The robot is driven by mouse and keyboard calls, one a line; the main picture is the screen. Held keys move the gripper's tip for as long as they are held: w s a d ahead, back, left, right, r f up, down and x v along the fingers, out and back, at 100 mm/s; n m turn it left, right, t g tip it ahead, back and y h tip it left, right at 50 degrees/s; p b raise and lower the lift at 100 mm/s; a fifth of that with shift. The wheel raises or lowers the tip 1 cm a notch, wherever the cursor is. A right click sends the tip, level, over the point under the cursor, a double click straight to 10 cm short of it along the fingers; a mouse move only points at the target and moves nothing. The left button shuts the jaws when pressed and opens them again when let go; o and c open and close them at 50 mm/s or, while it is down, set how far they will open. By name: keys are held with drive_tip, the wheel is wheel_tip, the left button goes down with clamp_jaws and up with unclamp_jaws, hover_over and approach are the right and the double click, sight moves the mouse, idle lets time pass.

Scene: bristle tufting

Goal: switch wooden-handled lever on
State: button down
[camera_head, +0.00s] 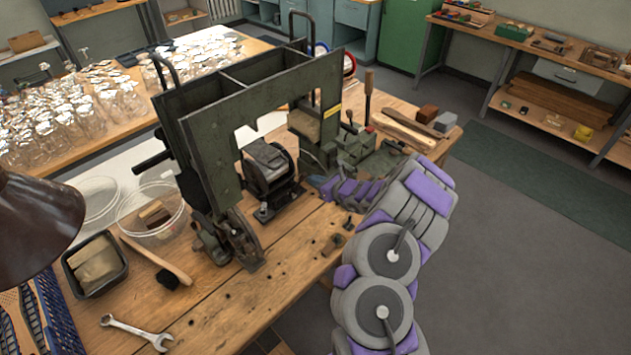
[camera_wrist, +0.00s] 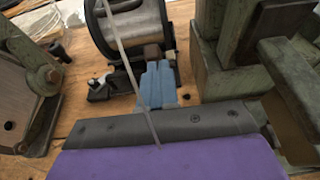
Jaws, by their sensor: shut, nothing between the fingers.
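The wooden-handled lever (camera_head: 368,97) stands close to upright at the right end of the green machine (camera_head: 205,150) in the head view. I cannot make it out in the wrist view. My gripper (camera_head: 318,182) is low over the bench, in front of the machine and left of and below the lever, apart from it. In the wrist view my gripper's blue-grey fingers (camera_wrist: 160,72) are together and empty, pointing at the base of a metal spool (camera_wrist: 132,28). A thin pale strand crosses in front of the spool and fingers.
Green machine blocks (camera_wrist: 235,45) stand close right of my fingers. A clear bowl (camera_head: 152,212), black tray (camera_head: 95,265) and wrench (camera_head: 137,331) lie on the bench's left. Wooden pieces (camera_head: 403,130) lie right of the lever. The front bench top is mostly clear.

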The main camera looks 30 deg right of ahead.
drive_tip(key=r+p, duration=0.1)
drive_tip(key=w+r+g+p, duration=0.1)
drive_tip(key=p, duration=0.1)
drive_tip(key=shift+w+a+g, duration=0.3)
drive_tip(key=shift+a, duration=0.1)
drive_tip(key=w+g+p, duration=0.1)
drive_tip(key=p, duration=0.1)
drive_tip(key=w+g+h+p, duration=0.1)
drive_tip(key=p, duration=0.1)
drive_tip(key=a+r+p, duration=0.1)
drive_tip(key=p, duration=0.1)
drive_tip(key=shift+w+g+h+p, duration=0.3)
drive_tip(key=shift+w+g, duration=0.1)
drive_tip(key=shift+w+a+r+p, duration=0.1)
drive_tip(key=shift+w+a+p, duration=0.1)
drive_tip(key=shift+w+p, duration=0.4)
drive_tip(key=shift+w, duration=0.2)
